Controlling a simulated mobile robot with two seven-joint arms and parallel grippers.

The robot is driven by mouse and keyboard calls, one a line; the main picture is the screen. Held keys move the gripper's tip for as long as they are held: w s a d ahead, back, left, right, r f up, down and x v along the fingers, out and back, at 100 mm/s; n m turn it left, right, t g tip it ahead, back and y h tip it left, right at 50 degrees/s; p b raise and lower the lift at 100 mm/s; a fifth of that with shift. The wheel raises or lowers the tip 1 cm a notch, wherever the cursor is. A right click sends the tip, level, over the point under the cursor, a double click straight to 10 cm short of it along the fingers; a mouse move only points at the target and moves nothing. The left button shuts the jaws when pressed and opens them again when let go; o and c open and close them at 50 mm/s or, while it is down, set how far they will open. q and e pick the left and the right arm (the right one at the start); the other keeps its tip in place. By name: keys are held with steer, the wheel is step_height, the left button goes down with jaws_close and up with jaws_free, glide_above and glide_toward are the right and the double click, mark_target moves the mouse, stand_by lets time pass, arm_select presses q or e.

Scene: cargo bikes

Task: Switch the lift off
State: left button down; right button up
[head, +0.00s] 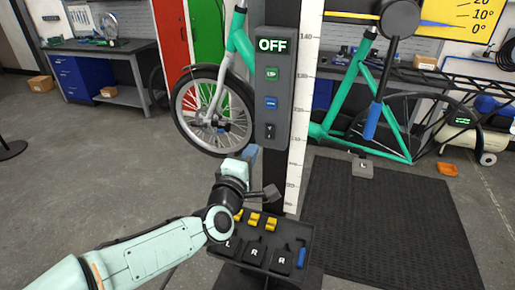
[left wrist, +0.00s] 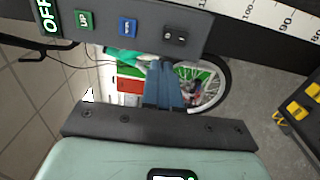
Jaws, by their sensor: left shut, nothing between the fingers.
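The lift's control box (head: 288,90) is a dark upright panel on the column. Its lit display (head: 272,45) reads OFF. Below it are a green UP button (head: 272,74), a blue button (head: 271,103) and a small black switch (head: 270,131) at the bottom. In the left wrist view the box lies sideways along the top, with the switch (left wrist: 175,37) at its right end. My left gripper (head: 251,153) is just below and left of the switch. Its blue fingers (left wrist: 164,65) are together and empty, pointing toward the box's lower end. I cannot tell whether they touch it. My right gripper is not in view.
A teal bike (head: 240,45) hangs at the column, its front wheel (head: 212,110) left of the box. A white height scale (head: 303,100) runs beside the box. A dark tray (head: 225,245) with yellow pieces sits below my gripper. A black mat (head: 400,230) lies right.

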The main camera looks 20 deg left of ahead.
arm_select(q)
steer(key=s, duration=0.2)
steer(key=shift+s+r, duration=0.25)
steer(key=shift+s, duration=0.05)
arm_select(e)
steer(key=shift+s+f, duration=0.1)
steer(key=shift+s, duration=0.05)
